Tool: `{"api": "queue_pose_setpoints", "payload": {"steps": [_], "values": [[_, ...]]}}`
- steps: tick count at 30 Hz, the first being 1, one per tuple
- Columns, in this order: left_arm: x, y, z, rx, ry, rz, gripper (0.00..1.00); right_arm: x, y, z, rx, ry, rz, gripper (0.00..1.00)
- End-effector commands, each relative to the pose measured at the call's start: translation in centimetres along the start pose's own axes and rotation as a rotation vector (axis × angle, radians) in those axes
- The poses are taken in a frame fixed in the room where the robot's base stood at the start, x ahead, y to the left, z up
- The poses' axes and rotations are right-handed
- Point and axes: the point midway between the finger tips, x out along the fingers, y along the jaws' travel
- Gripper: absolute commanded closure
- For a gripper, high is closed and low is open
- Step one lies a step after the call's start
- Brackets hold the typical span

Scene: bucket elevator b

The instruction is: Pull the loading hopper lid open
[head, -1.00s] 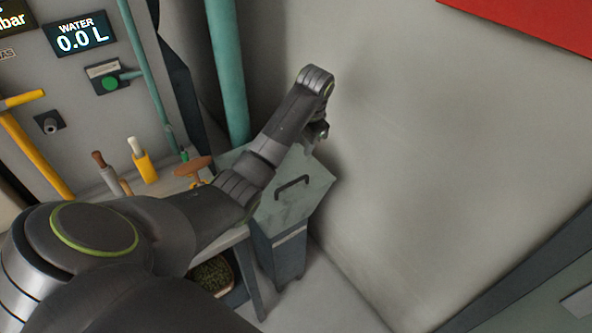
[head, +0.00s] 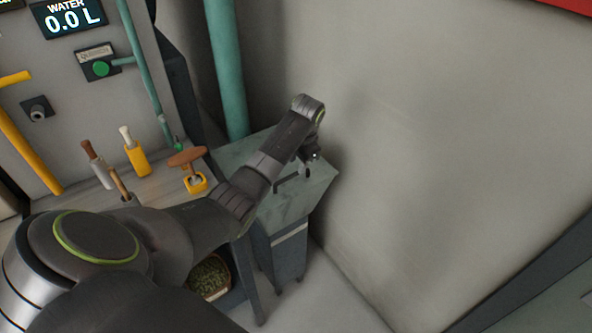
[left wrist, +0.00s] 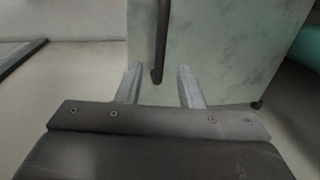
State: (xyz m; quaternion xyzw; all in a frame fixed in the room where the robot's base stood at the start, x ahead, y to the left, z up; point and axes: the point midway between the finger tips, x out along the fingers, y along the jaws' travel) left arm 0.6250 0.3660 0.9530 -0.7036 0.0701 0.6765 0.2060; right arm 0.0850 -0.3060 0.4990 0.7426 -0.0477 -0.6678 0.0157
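The loading hopper lid (head: 310,194) is a pale green, worn flat panel on top of a dark box, and it lies shut. Its dark bar handle (head: 283,184) is partly hidden behind my left arm in the head view. My left gripper (head: 308,168) is over the lid near the handle. In the left wrist view the lid (left wrist: 220,50) fills the upper middle, and the handle (left wrist: 161,45) reaches down between the two spread fingers of the left gripper (left wrist: 158,78). The fingers stand apart from the handle on both sides. My right gripper is in neither view.
A green pipe (head: 227,70) rises behind. A bare wall stands close on the right.

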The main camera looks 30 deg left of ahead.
Motion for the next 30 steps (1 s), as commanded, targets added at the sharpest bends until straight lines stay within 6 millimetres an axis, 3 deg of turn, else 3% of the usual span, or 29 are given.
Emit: {"api": "queue_pose_setpoints", "payload": {"steps": [3,9,20,27,30], "values": [[2.1,0.0,0.1,0.0,-0.003,0.002,0.66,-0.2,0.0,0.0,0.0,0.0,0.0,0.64],[3.9,0.0,0.0,0.0,-0.001,0.001,0.66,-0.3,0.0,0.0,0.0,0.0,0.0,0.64],[4.3,0.0,0.0,0.0,0.0,0.0,0.66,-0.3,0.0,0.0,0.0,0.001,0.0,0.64],[4.3,0.0,0.0,0.0,0.0,0.0,0.97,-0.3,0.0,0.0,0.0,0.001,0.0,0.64],[4.3,0.0,0.0,0.0,0.0,0.0,1.0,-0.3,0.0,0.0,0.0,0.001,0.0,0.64]]}}
